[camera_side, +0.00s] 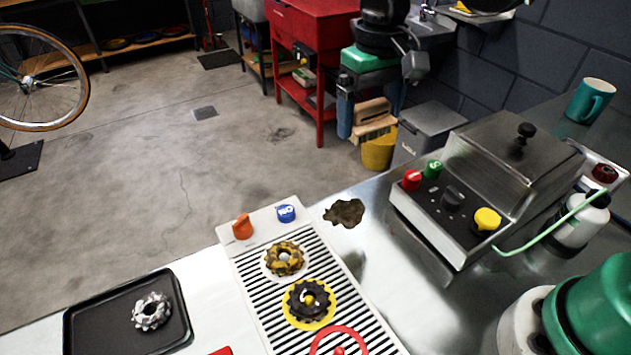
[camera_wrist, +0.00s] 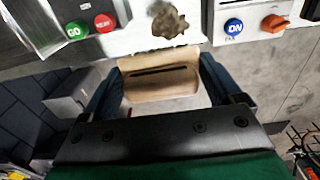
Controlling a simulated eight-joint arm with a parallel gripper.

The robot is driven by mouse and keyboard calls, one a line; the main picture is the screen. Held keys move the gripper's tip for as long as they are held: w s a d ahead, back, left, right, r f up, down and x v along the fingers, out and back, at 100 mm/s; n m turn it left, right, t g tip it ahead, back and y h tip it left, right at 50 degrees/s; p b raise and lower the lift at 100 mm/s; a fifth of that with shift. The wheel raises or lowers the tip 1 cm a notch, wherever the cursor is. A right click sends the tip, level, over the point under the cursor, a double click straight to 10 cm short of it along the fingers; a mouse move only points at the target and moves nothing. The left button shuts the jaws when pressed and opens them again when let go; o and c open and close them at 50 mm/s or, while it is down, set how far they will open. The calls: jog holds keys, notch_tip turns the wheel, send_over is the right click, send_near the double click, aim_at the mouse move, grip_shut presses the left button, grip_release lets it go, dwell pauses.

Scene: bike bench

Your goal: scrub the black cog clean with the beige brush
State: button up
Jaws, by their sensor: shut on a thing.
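The black cog (camera_side: 322,297) lies on a yellow ring on the slatted rack, with brownish patches on its teeth. A second cog (camera_side: 272,262), mottled brown and gold, lies on a white ring behind it. A silver-grey cog (camera_side: 143,312) lies in the black tray (camera_side: 74,335). My gripper (camera_side: 370,116) is shut on the beige brush (camera_side: 374,106), held up beyond the bench's far edge, bristles down, well away from the black cog. In the wrist view the brush (camera_wrist: 160,84) sits between both blue fingers; its bristles are hidden there.
The slatted rack (camera_side: 262,226) has an orange knob (camera_side: 242,227) and a blue button (camera_side: 286,213). A brown smear (camera_side: 345,212) marks the bench right of it. A metal lidded machine (camera_side: 510,165) with coloured knobs stands at right, near a teal mug (camera_side: 590,100).

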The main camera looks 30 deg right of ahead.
jog(key=s+a+f, duration=0.2)
jog(key=s+a, duration=0.2)
jog(key=a, duration=0.4)
send_near(294, 307)
jog(key=shift+d+f, duration=0.2)
jog(key=shift+d, duration=0.35)
jog(key=shift+d+f, duration=0.2)
jog(key=shift+d, duration=0.3)
jog(key=shift+f, duration=2.35)
jog(key=shift+f, duration=0.6)
jog(key=shift+d, duration=0.95)
jog(key=shift+a, duration=2)
